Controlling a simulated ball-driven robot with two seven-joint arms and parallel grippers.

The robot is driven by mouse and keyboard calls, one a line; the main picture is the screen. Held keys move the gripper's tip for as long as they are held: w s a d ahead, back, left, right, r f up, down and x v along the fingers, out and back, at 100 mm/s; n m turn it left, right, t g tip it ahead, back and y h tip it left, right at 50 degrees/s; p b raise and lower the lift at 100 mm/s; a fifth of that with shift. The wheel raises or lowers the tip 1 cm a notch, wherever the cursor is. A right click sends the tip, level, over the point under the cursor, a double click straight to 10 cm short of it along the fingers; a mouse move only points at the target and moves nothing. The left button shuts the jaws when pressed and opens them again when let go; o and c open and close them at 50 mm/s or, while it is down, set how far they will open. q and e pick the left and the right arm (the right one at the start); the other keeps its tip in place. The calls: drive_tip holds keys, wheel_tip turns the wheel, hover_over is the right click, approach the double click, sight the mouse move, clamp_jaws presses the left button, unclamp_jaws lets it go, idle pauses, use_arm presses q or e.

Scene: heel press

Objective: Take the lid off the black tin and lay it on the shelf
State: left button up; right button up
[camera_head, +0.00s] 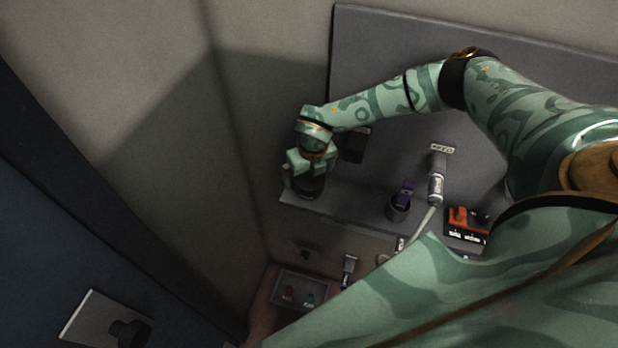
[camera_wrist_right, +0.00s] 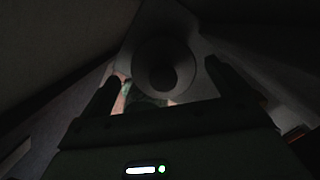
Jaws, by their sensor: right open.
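The black tin (camera_head: 310,188) stands near the left end of the grey shelf (camera_head: 345,207), partly hidden by my right gripper (camera_head: 306,173). In the right wrist view, a round shape with a dark round knob (camera_wrist_right: 163,76) in its middle appears to be the lid (camera_wrist_right: 160,50). The lid lies between the two spread fingers of my right gripper (camera_wrist_right: 165,72), with dark gaps at the sides. The gripper is open and just above or around the tin's top. I cannot tell whether a finger touches it. My left gripper is not in view.
A dark block (camera_head: 355,145) stands just behind my right wrist. Right along the shelf are a dark cup (camera_head: 398,208) with a purple item, a grey-white tool (camera_head: 436,188) and an orange-black item (camera_head: 467,219). A tray (camera_head: 301,289) sits lower down. A wall rises close at left.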

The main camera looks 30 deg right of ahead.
drive_tip(key=shift+w+d+f, duration=0.15)
drive_tip(key=shift+f, duration=0.15)
drive_tip(key=shift+d, duration=0.25)
drive_tip(key=shift+c, duration=0.3)
drive_tip(key=shift+a+r, duration=0.1)
drive_tip(key=shift+a, duration=0.1)
drive_tip(key=c, duration=0.7)
drive_tip(key=shift+a, duration=0.1)
drive_tip(key=shift+c, duration=0.2)
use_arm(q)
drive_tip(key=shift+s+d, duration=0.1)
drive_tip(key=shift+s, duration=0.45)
